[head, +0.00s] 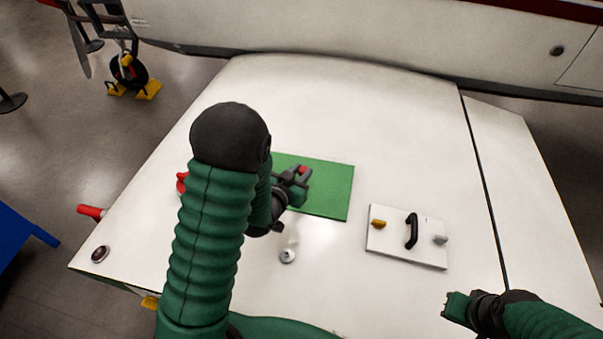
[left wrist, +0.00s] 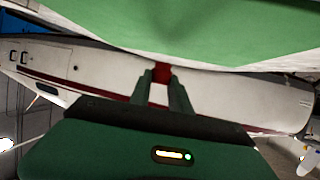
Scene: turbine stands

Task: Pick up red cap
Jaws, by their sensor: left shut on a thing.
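My left gripper (head: 302,174) is over the green mat (head: 335,190) in the head view. It is shut on the red cap (head: 304,169), a small red piece between the fingertips. In the left wrist view the red cap (left wrist: 161,71) shows between the two finger ends (left wrist: 162,78). I cannot tell how far the cap is from the mat. My right gripper (head: 457,307) is at the lower right of the head view, away from the cap; whether it is open or shut is unclear.
A white plate (head: 407,253) with a black handle (head: 412,231), a yellow knob and a grey knob lies right of the mat. A small silver knob (head: 288,255) stands below the mat. A red piece (head: 90,211) sticks out at the left edge. The white surface's upper part is clear.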

